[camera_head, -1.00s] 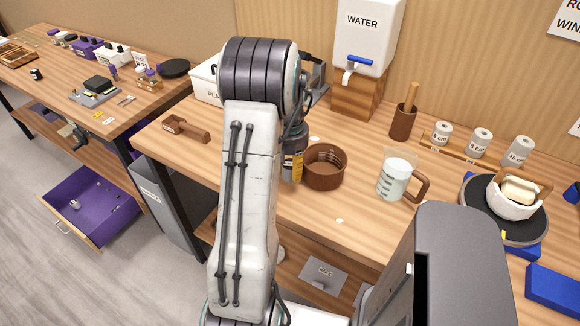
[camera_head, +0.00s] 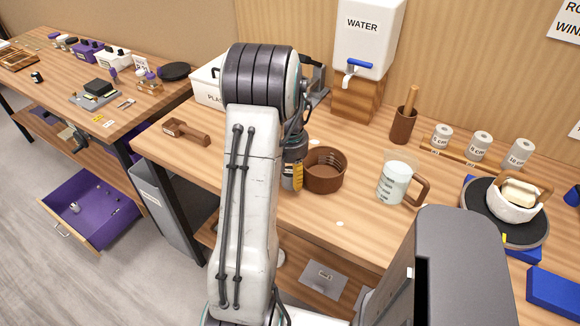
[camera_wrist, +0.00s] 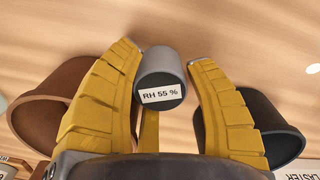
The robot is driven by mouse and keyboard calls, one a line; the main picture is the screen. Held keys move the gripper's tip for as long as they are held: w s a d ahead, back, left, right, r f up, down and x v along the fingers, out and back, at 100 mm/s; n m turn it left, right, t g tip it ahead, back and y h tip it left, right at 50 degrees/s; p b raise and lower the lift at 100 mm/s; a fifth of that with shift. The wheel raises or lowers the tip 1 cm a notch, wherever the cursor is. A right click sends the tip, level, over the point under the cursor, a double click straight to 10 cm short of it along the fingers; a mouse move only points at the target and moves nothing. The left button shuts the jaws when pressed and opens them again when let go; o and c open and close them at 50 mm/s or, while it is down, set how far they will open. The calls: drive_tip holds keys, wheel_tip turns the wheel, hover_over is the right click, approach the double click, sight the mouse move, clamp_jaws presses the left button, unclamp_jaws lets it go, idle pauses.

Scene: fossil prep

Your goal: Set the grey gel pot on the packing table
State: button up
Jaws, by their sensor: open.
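In the wrist view, a small grey pot (camera_wrist: 162,72) labelled "RH 55 %" sits on the wooden bench top between the two yellow fingers of my gripper (camera_wrist: 165,58). The fingers are open, one on each side of the pot; I cannot tell whether either touches it. In the head view, my gripper (camera_head: 292,178) is low over the middle bench, left of the brown bowl, and mostly hidden by my arm. The pot cannot be made out there. I cannot tell for sure which surface is the packing table.
The brown bowl (camera_wrist: 50,105) and a dark grey round vessel (camera_wrist: 270,128) flank the fingers. A measuring jug (camera_head: 393,182) stands further right. A brown wooden tool (camera_head: 186,131) lies left on the bench (camera_head: 240,200). The left table (camera_head: 55,85) holds boxes and small items.

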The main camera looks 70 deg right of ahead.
sight(290, 172)
wheel_tip(290, 172, up, 10)
drive_tip(key=shift+f, duration=0.1)
drive_tip(key=shift+w+r+b, duration=0.1)
drive_tip(key=shift+r+b, duration=0.65)
drive_tip(key=shift+r, duration=0.5)
